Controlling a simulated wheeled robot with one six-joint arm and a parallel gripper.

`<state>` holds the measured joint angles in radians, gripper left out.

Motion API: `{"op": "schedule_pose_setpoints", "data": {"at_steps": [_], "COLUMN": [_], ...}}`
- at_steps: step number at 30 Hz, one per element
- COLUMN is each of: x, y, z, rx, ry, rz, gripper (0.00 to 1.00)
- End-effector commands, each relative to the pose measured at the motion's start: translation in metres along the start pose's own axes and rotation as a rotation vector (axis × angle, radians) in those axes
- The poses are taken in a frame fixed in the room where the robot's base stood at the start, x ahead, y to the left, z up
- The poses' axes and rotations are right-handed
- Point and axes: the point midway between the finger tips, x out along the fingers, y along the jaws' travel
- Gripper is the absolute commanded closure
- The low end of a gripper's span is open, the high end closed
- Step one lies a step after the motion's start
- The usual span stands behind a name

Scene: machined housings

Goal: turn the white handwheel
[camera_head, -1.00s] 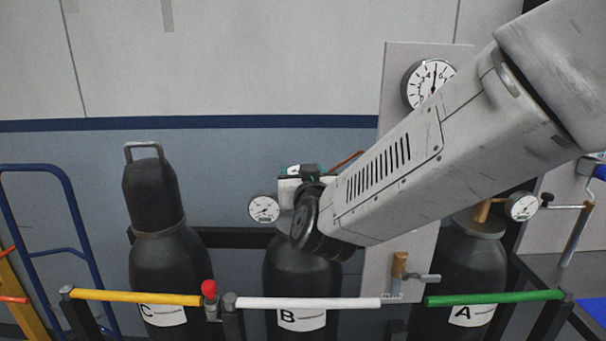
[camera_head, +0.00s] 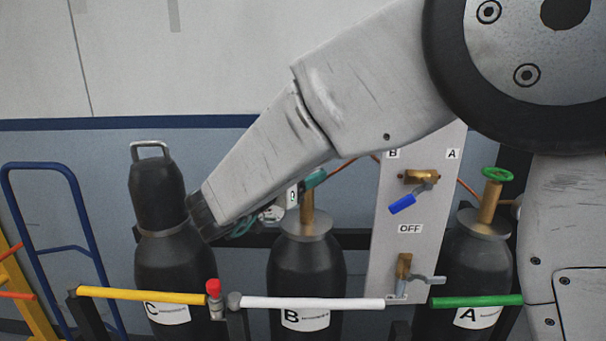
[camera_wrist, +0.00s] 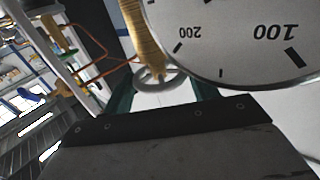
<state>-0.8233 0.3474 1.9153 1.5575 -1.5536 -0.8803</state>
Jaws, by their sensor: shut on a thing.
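The white handwheel (camera_wrist: 160,80) shows as a pale ring at the end of a brass valve stem (camera_wrist: 146,40) in the wrist view. My gripper (camera_wrist: 163,90) has its teal fingers on either side of the wheel and is shut on it. In the head view, the brass stem (camera_head: 307,206) rises from the dark cylinder B (camera_head: 305,265). The teal fingertips (camera_head: 316,179) are at the top of that stem. The wheel is hidden or too small to make out there. My forearm covers part of the gripper, and the wheel's turn angle cannot be read.
A large gauge (camera_wrist: 240,40) sits close to my gripper in the wrist view. Panel (camera_head: 385,265), with a blue-handled valve (camera_head: 403,203), stands right of cylinder B. Cylinder A (camera_head: 465,265) has a green handwheel (camera_head: 497,174). Capped cylinder C (camera_head: 175,265) stands left. A white bar (camera_head: 310,303) crosses in front.

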Motion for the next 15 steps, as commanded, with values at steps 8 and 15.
{"op": "schedule_pose_setpoints", "data": {"at_steps": [8, 15], "x": [0.0001, 0.0005], "y": [-0.0024, -0.0025], "z": [0.0001, -0.0001], "rx": [0.001, 0.001], "ry": [0.000, 0.000], "rz": [0.118, 0.154], "gripper": [0.64, 0.64]}}
